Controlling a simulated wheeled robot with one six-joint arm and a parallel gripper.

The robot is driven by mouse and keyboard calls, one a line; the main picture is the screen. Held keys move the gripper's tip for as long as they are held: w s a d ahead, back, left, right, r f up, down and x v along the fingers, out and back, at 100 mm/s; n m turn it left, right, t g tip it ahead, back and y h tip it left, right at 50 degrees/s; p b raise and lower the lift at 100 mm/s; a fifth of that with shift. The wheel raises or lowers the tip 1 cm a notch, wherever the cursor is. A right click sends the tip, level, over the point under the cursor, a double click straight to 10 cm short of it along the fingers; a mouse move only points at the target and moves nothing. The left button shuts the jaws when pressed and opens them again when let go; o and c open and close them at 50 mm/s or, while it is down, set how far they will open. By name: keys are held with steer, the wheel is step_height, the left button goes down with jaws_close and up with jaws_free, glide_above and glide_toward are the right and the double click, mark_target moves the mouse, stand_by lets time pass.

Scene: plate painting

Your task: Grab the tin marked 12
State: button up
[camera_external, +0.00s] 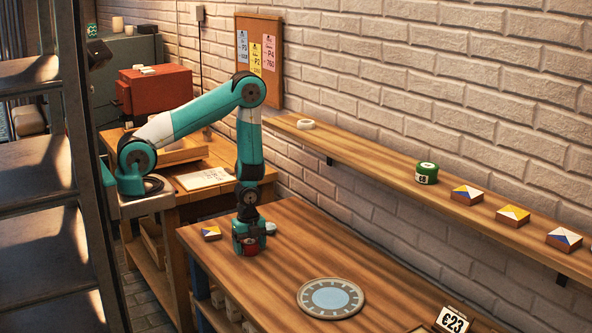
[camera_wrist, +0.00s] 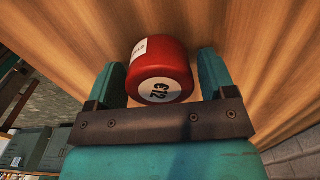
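The red tin (camera_wrist: 161,62), its end marked with a 12, lies between the two fingers of my gripper (camera_wrist: 162,80) in the wrist view. The fingers are apart, one on each side of the tin. A narrow gap shows at the right finger; at the left I cannot tell if it touches. In the outside view my gripper (camera_external: 249,238) points down over the wooden workbench (camera_external: 290,240), with the red tin (camera_external: 250,247) partly hidden by the fingers, low at the bench top.
A small patterned block (camera_external: 211,232) is left of my gripper, and a pale round item (camera_external: 271,228) is close at its right. A grey plate (camera_external: 330,298) lies further right. The wall shelf (camera_external: 370,168) holds a green tin (camera_external: 427,174) and several blocks.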

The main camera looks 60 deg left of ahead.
steer(key=c, duration=0.7)
steer(key=shift+r, duration=0.15)
